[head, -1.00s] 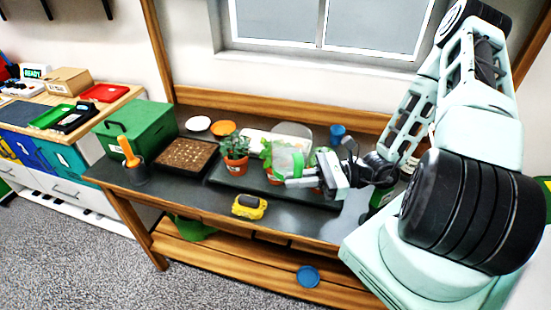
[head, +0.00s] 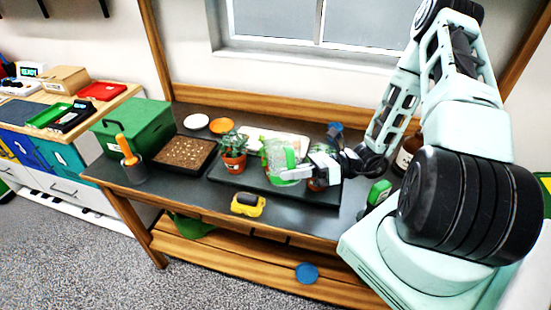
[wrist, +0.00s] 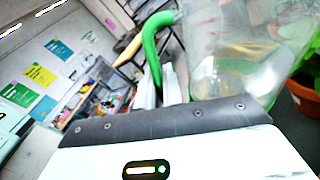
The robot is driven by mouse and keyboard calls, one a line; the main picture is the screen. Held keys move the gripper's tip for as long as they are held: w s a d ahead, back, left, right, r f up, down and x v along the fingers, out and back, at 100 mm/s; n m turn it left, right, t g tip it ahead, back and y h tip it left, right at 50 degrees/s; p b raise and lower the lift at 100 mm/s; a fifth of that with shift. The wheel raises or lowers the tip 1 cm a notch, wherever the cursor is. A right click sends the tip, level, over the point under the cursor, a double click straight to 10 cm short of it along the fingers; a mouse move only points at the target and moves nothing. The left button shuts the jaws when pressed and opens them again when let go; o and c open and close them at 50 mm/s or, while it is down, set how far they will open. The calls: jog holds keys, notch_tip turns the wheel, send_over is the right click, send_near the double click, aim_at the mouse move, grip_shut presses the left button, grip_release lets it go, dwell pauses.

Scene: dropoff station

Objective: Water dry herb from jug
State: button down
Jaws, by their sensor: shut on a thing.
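My gripper (head: 296,173) is shut on the green handle (wrist: 152,45) of a clear jug (head: 276,158). The jug also fills the upper right of the wrist view (wrist: 235,50), where it looks tilted, with a little clear liquid seeming to show low in it. In the head view the jug is over the dark tray (head: 245,179) on the bench. A potted herb (head: 233,150) in a terracotta pot stands just left of the jug. Another terracotta pot (head: 316,184) is partly hidden behind my gripper, and its plant is mostly hidden. I cannot tell which herb is dry.
A seed tray of soil (head: 186,153), a green box (head: 135,128) and a grey pot with an orange-handled tool (head: 134,172) stand left. A yellow-and-black item (head: 247,204) lies at the front. A brown bottle (head: 408,152) stands right, near my arm. A blue cup (head: 334,131) is at the back.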

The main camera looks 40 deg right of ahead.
aim_at(288, 158)
jog(key=w+f+m+b, duration=0.1)
jog(key=f, duration=0.1)
jog(key=shift+w+d+f+m+b, duration=0.35)
jog(key=shift+w+d+m, duration=0.05)
jog(key=shift+w+d+r+p, duration=0.1)
jog(key=shift+w+r+p, duration=0.1)
jog(key=shift+r+p, duration=0.5)
jog(key=shift+w+d+r+m+p, duration=0.1)
jog(key=shift+w+r+m+p, duration=0.2)
jog(key=shift+r+m+p, duration=0.5)
jog(key=shift+w+f+m, duration=0.1)
jog(key=shift+f+m, duration=0.05)
jog(key=shift+m, duration=0.15)
jog(key=shift+w+d+r+m+g, duration=0.15)
jog(key=shift+w+r+m+g, duration=0.15)
jog(key=shift+m, duration=0.2)
jog(key=shift+s, duration=0.15)
jog(key=shift+r+m+p, duration=0.45)
jog(key=shift+m+p, duration=0.05)
jog(key=shift+p, duration=0.1)
dwell(1.1)
